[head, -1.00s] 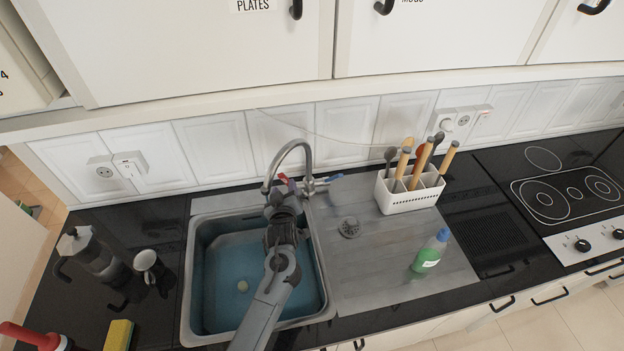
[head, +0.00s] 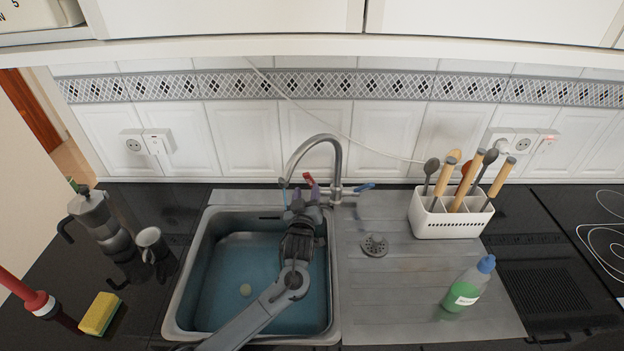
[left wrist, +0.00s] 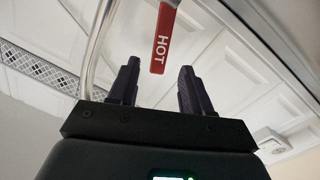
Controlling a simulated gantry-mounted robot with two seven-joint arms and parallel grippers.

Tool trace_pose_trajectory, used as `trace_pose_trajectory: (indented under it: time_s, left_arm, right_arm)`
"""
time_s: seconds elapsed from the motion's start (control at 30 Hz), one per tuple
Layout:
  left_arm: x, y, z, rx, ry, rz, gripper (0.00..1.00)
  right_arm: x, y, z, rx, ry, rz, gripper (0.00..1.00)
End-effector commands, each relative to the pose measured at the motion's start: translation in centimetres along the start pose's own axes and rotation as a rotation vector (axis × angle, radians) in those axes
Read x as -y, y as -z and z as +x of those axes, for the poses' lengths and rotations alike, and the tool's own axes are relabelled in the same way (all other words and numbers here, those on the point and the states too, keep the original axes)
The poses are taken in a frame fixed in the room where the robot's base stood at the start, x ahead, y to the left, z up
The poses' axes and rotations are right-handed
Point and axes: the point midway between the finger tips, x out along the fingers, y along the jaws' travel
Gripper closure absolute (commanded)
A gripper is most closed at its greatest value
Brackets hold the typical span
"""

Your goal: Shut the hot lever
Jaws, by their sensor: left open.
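The hot lever is a red handle (head: 309,180) on the left side of the sink tap (head: 337,160). In the left wrist view the red lever (left wrist: 163,40), marked HOT, hangs down, its lower end in line with the gap between the fingertips. My left gripper (head: 303,198) is just in front of the lever and over the sink's back edge. In the left wrist view its two dark fingers (left wrist: 158,80) are apart with nothing gripped between them. I cannot tell whether either finger touches the lever. My right gripper does not show.
A blue lever (head: 365,187) is on the tap's right side. The sink (head: 172,310) holds bluish water. The white utensil holder (head: 440,226) and green soap bottle (head: 467,287) stand right. The moka pot (head: 97,222), mug (head: 151,243) and sponge (head: 99,313) are left.

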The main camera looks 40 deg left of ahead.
Motion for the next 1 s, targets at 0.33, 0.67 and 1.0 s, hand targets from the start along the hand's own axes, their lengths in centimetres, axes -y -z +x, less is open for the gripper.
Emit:
trace_pose_trajectory:
  time_s: [0.33,0.67,1.0]
  left_arm:
    - [0.0,-0.1,5.7,-0.001,0.001,0.0,0.51]
    - [0.0,-0.1,8.0,0.0,0.0,0.001,0.51]
    - [0.0,0.0,8.1,0.0,0.0,0.0,0.59]
  right_arm:
    - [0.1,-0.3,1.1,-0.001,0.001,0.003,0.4]
    - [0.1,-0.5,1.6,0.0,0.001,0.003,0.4]
    - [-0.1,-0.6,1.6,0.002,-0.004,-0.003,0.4]
